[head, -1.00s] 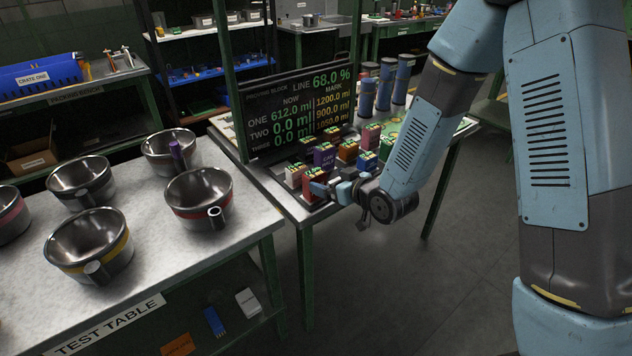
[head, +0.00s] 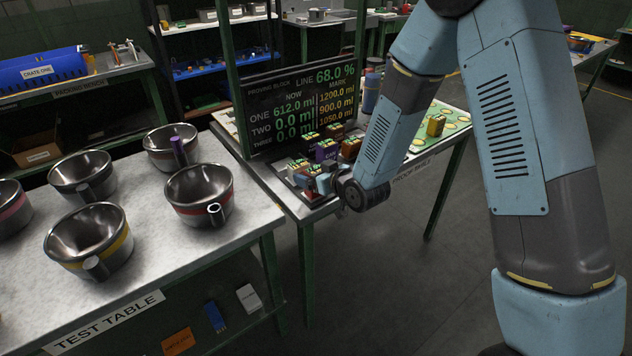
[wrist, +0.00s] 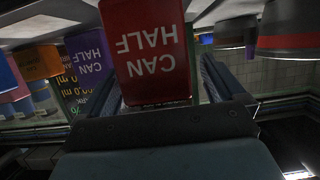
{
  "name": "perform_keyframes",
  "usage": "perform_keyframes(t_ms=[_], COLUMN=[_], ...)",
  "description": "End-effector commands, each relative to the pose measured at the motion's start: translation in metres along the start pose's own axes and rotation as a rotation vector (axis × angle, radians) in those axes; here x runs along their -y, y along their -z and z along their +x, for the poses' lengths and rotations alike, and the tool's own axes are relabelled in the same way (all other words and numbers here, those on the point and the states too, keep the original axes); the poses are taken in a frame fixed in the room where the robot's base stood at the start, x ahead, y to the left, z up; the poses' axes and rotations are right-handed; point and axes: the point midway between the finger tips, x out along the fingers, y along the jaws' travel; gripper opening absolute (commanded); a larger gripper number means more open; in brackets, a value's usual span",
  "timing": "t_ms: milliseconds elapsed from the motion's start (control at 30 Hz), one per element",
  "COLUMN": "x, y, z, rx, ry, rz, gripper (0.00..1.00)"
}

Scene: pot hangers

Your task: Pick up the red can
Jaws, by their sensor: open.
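The red can (wrist: 145,50), a box-shaped block marked "CAN HALF", fills the upper middle of the wrist view, its lettering upside down. My gripper (wrist: 158,88) is open, with one finger on each side of the red can. A narrow gap shows on the right side; contact on the left cannot be told. In the head view my gripper (head: 324,184) is at the near edge of the bench with the screen, and the red can (head: 310,188) is mostly hidden there.
A purple can (wrist: 90,58) and an orange can (wrist: 37,63) stand close beside the red can. The proving block screen (head: 298,107) rises behind. Steel pots, one with a red band (head: 199,194), stand on the test table (head: 190,255) at left. A yellow-brown can (head: 436,125) stands farther right.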

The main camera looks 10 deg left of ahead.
Motion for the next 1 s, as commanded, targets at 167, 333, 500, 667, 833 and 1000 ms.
perform_keyframes(t_ms=[167, 333, 500, 667, 833, 1000], x=[-0.0032, -0.0041, -0.0044, -0.0046, -0.0047, -0.0046], y=[-0.0002, -0.0002, -0.0002, -0.0003, 0.0001, 0.0013], z=[-0.0008, -0.0011, -0.0012, -0.0013, -0.0013, -0.0016], rx=[0.000, 0.000, 0.000, 0.000, -0.001, -0.002], ry=[-0.005, -0.006, -0.006, -0.006, -0.007, -0.006], rz=[0.002, 0.002, 0.002, 0.002, 0.002, 0.002], gripper=[0.83, 0.67, 0.51, 0.35, 0.28, 0.28])
